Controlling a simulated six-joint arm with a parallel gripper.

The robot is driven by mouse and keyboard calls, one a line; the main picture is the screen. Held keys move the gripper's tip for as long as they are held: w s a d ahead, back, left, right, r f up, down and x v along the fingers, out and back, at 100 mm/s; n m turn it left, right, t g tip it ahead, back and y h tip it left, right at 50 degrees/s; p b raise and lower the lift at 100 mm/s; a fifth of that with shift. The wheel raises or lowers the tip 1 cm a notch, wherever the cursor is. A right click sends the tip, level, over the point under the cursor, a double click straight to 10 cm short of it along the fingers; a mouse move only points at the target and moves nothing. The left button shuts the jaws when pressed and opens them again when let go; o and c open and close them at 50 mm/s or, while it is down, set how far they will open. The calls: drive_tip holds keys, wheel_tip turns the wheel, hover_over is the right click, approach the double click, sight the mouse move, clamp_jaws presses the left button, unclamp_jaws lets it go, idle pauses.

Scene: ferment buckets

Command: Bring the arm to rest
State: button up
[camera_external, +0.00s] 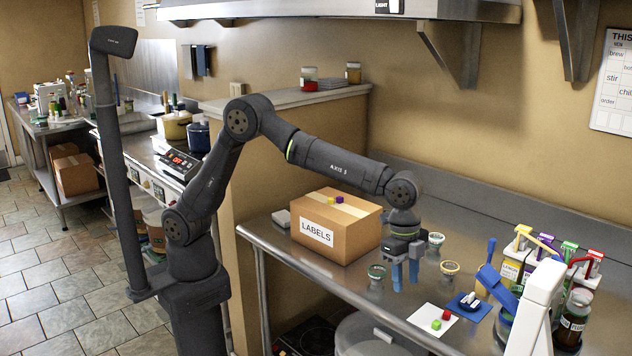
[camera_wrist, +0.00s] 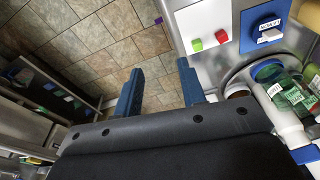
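My gripper (camera_external: 405,272) hangs from the end of my arm above the front part of the steel counter (camera_external: 312,258), pointing down. Its two blue fingers are apart with nothing between them. In the wrist view my gripper (camera_wrist: 160,92) also shows spread fingers, with floor tiles visible beyond them. My arm is bent, reaching from its base at the left over the cardboard box.
A cardboard box (camera_external: 345,235) marked LABELS stands left of my gripper. Small jars (camera_external: 376,277) stand close by. A white card (camera_external: 425,324) with red and green cubes and a blue mat (camera_external: 474,306) lie right. Bottles (camera_external: 572,320) crowd the right end.

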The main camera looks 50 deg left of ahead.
drive_tip(key=shift+w+d+f, duration=0.35)
drive_tip(key=shift+w+f, duration=0.05)
drive_tip(key=shift+f, duration=0.2)
drive_tip(key=shift+w+d+f, duration=0.3)
drive_tip(key=shift+w+f, duration=0.05)
drive_tip(key=shift+f, duration=0.2)
drive_tip(key=shift+o, duration=0.6)
